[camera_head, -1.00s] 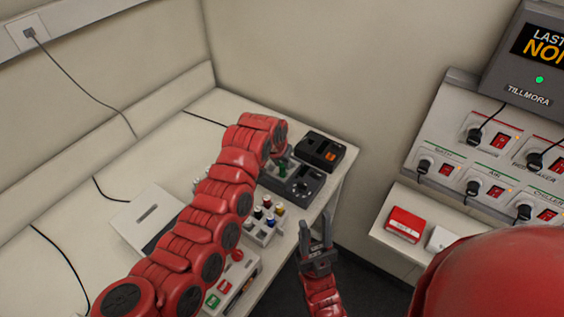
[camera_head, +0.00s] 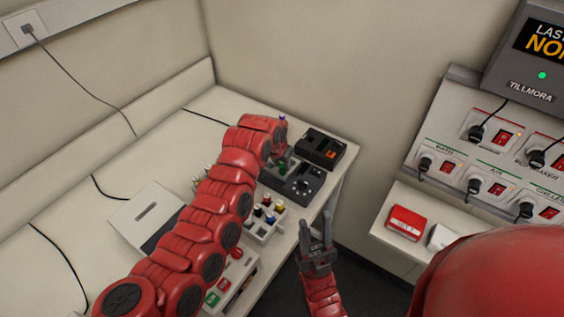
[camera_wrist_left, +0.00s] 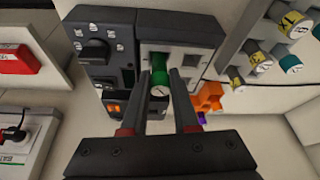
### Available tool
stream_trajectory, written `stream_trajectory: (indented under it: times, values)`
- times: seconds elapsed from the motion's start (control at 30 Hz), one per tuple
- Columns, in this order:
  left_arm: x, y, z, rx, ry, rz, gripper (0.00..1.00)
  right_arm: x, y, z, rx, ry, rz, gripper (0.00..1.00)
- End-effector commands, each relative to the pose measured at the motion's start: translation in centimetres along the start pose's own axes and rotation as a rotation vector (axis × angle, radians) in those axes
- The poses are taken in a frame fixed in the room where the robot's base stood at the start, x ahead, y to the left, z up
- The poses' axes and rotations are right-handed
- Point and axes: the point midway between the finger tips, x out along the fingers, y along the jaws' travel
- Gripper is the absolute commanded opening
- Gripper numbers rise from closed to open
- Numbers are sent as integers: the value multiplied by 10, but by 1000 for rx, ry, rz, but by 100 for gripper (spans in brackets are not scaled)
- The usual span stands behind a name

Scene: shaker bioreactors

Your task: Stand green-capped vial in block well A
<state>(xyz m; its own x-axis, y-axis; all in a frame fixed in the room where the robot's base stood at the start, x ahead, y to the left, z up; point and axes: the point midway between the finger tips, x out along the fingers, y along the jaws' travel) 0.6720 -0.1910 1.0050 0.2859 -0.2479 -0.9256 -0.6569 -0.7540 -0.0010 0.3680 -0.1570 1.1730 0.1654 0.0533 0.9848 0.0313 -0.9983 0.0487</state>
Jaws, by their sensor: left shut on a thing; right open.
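The green-capped vial (camera_wrist_left: 158,72) is between the fingers of my left gripper (camera_wrist_left: 163,82) in the left wrist view, and its green cap (camera_head: 283,169) shows in the head view. My left gripper (camera_head: 287,158) is shut on it. The block (camera_wrist_left: 182,36) has a pale face with square wells and sits on the dark knobbed device (camera_head: 296,182). The vial is over or at the left-hand wells; the fingers and cap hide its lower end, so I cannot tell how deep it is. My right gripper (camera_head: 317,246) is open and empty beyond the bench edge.
A black box with an orange display (camera_head: 320,148) stands behind the device. A pale rack with several coloured-cap vials (camera_head: 263,222) stands in front of it. An orange object (camera_wrist_left: 208,97) is close to the left fingers. A red box (camera_head: 405,222) lies on the right shelf.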

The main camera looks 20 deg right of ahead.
Motion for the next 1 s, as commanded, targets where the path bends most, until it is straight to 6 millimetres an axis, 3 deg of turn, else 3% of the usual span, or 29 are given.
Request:
stream_trajectory:
  times: [0.5, 0.53, 0.7, 1.0]
  values:
    - [7, 0, 3, 0, 0, 0, 0, -5, 0, 1, 0, 0, 0, 42]
    - [7, 0, 3, 0, 0, 0, 32, -5, 0, 1, 0, 0, 0, 42]
    - [7, 0, 3, 0, 0, 0, 62, -5, 0, 1, 0, 0, 0, 42]
    - [7, 0, 3, 0, 0, 0, 63, -5, 0, 1, 0, 0, 0, 42]
